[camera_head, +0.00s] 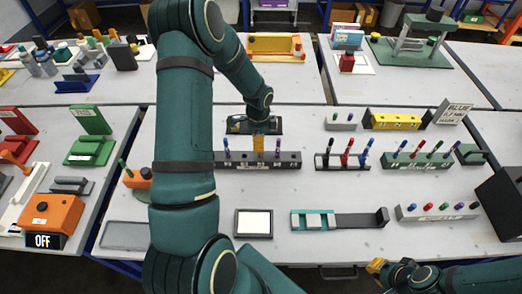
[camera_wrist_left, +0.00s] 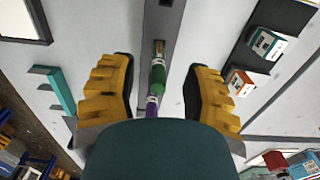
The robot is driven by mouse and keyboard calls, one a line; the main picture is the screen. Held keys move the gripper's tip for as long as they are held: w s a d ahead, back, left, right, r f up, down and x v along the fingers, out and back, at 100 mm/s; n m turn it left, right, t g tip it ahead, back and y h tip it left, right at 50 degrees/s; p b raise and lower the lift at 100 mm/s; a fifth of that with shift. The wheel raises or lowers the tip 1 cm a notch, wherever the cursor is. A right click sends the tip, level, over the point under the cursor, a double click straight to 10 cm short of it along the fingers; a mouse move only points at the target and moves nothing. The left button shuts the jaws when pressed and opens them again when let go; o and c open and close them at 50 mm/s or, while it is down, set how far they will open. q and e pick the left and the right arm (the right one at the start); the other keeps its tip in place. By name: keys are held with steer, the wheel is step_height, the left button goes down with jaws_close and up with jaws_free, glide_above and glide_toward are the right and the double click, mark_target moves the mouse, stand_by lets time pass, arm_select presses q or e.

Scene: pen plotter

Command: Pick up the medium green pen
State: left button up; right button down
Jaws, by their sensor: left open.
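A green pen (camera_wrist_left: 160,80) shows in the left wrist view between the two yellow fingers of my left gripper (camera_wrist_left: 158,92), with a gap on both sides. A purple part (camera_wrist_left: 152,104) shows just below it; I cannot tell whether it is a separate pen. In the head view my left gripper (camera_head: 259,144) is over the middle of a long dark pen rack (camera_head: 235,161) and hides what stands there. Pens with blue-purple tops show at either side of it. My right gripper (camera_head: 376,267) is at the lower right, away from the racks; its opening is unclear.
A black rack with red and blue pens (camera_head: 347,152) and a green rack (camera_head: 420,165) stand to the right. A yellow block (camera_head: 396,122) is behind them. A framed white pad (camera_head: 254,223) and a teal-and-black holder (camera_head: 342,219) lie in front. Bare tabletop separates them.

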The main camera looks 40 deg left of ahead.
mark_target(261, 156)
arm_select(q)
steer(key=f, duration=0.4)
steer(key=shift+w+d+f, duration=0.1)
steer(key=shift+w+d, duration=0.1)
steer(key=shift+d, duration=0.15)
steer(key=shift+f, duration=0.5)
jaws_close()
